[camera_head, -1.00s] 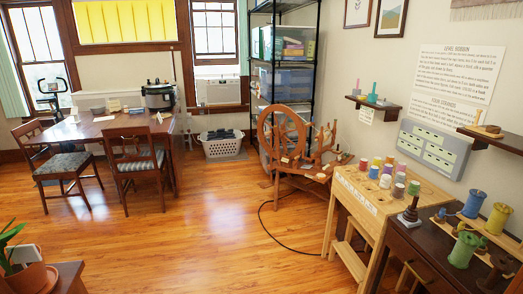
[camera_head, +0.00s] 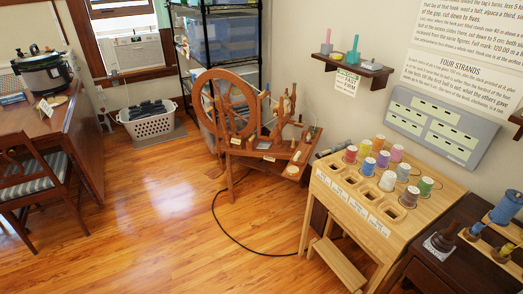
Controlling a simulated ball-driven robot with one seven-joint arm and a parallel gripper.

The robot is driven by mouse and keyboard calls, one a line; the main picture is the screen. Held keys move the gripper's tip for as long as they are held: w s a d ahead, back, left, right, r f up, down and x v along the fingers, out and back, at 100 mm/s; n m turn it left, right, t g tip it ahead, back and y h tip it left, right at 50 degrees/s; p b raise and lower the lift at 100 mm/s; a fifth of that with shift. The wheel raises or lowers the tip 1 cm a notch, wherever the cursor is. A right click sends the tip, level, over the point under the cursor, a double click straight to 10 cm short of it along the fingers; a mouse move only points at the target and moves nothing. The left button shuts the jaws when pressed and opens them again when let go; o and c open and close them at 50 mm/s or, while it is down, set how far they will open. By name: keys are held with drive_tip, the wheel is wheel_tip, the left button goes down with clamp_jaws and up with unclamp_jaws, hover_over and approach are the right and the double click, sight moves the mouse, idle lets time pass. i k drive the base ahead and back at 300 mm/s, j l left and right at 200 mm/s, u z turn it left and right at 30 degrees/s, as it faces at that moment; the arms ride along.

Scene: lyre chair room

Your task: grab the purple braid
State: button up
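A light wooden stand (camera_head: 437,203) at right of centre holds several coloured rolls of fibre in round holes on its sloped top. At this size I cannot tell for certain which of these is the purple braid. My gripper is not in view.
A spinning wheel (camera_head: 233,108) stands left of the wooden stand, with a black cable (camera_head: 228,237) on the floor. A dark table (camera_head: 440,262) with spools adjoins the stand at right. A laundry basket (camera_head: 150,125) is at the back. The wood floor at centre-left is clear.

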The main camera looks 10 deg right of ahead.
sight(299, 153)
drive_tip(key=i+j+z, duration=0.1)
drive_tip(key=i+z, duration=0.15)
drive_tip(key=i, duration=0.15)
drive_tip(key=i+j+z, duration=0.25)
drive_tip(key=i, duration=0.15)
drive_tip(key=i+j+z, duration=0.1)
drive_tip(key=i+j, duration=0.2)
drive_tip(key=i+j+z, duration=0.1)
drive_tip(key=i+j, duration=0.2)
drive_tip(key=i+j+z, duration=0.1)
drive_tip(key=i+j, duration=0.2)
drive_tip(key=i+j+z, duration=0.1)
drive_tip(key=i+j, duration=0.2)
drive_tip(key=j, duration=0.2)
drive_tip(key=i+j+z, duration=0.15)
drive_tip(key=j, duration=0.25)
drive_tip(key=i+j+z, duration=0.1)
drive_tip(key=i+j, duration=0.25)
drive_tip(key=i+j+z, duration=0.1)
drive_tip(key=i+j, duration=0.15)
drive_tip(key=j, duration=0.3)
drive_tip(key=i+j+z, duration=0.1)
drive_tip(key=j, duration=0.35)
drive_tip(key=i, duration=0.1)
